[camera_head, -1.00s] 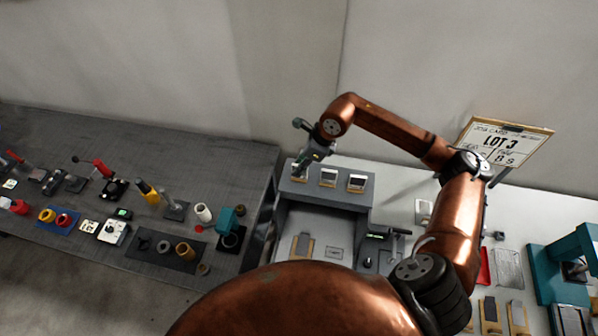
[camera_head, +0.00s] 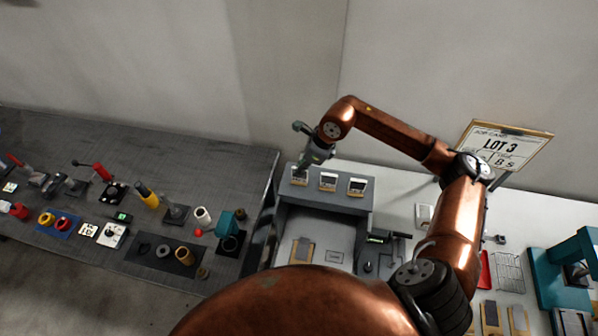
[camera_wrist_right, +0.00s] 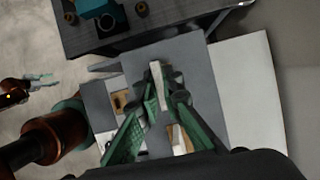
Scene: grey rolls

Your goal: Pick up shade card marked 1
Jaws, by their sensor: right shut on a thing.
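Three small shade cards stand in a row on top of the grey booth (camera_head: 325,198): a left one (camera_head: 299,178), a middle one (camera_head: 328,181) and a right one (camera_head: 357,186). Their marks are too small to read. My right gripper (camera_head: 303,166) is at the left card, fingers pointing down. In the right wrist view its green fingers (camera_wrist_right: 167,98) are shut on a pale upright card (camera_wrist_right: 157,73), which seems to be that left card. Its lower part is hidden. My left gripper (camera_wrist_right: 42,78) seems to show small at the left of that view.
A dark bench (camera_head: 140,190) at the left holds tools, rings and rollers. A LOT 3 sign (camera_head: 505,147) stands at the back right. A teal machine (camera_head: 560,270), a red tray (camera_head: 484,270) and a wire rack (camera_head: 509,270) are at the right.

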